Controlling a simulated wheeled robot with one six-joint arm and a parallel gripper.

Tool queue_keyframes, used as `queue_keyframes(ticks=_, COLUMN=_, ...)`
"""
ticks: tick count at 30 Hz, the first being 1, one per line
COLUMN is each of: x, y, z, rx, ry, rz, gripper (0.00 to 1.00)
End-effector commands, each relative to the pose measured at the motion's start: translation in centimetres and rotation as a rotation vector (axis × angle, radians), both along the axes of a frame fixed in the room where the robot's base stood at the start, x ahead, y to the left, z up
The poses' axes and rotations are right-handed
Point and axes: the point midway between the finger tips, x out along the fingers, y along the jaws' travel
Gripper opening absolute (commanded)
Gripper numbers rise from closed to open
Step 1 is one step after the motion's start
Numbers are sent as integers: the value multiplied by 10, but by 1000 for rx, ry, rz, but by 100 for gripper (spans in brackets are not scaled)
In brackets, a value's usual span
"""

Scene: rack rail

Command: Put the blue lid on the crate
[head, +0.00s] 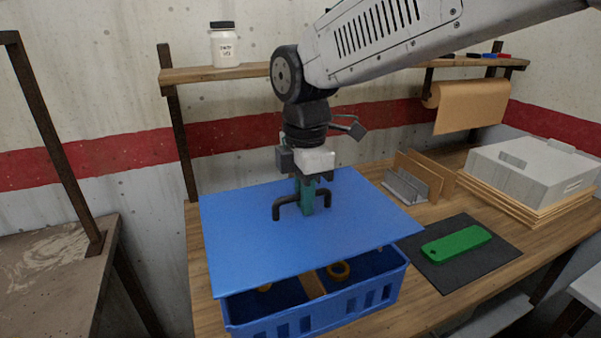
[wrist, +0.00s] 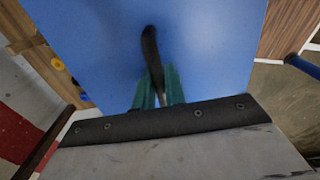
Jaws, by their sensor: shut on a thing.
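The blue lid (head: 255,240) is a flat sheet with a black handle (head: 289,201) on top. My gripper (head: 307,205) is shut on the handle, and the lid hangs level from it. In the wrist view the lid (wrist: 210,50) fills most of the picture, with the handle (wrist: 151,50) between my green fingertips (wrist: 157,92). The blue crate (head: 318,322) stands on the table below. The lid is above the crate and apart from it, shifted toward the back and left. The crate's front interior shows, with an orange ring (head: 339,271) inside. The lid hides its back part.
Right of the crate, a green piece (head: 456,245) lies on a dark mat (head: 484,268). Behind it are a small rack (head: 405,187) and a grey box (head: 530,168) on boards. A shelf (head: 245,72) with a white jar (head: 225,47) is at the back.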

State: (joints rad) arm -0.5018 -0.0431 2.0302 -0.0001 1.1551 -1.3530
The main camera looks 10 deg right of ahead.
Motion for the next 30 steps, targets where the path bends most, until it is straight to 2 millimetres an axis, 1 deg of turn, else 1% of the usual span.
queue_keyframes(ticks=4, x=0, y=0, z=-2, rx=0, ry=0, rz=0, gripper=0)
queue_keyframes(ticks=8, x=0, y=-1, z=-9, rx=0, ry=1, rz=-2, gripper=0)
queue_keyframes(ticks=24, x=1, y=-3, z=-60, rx=-1, ry=2, rz=-5, gripper=0)
queue_keyframes(ticks=30, x=1, y=-3, z=-72, rx=0, ry=1, rz=-4, gripper=0)
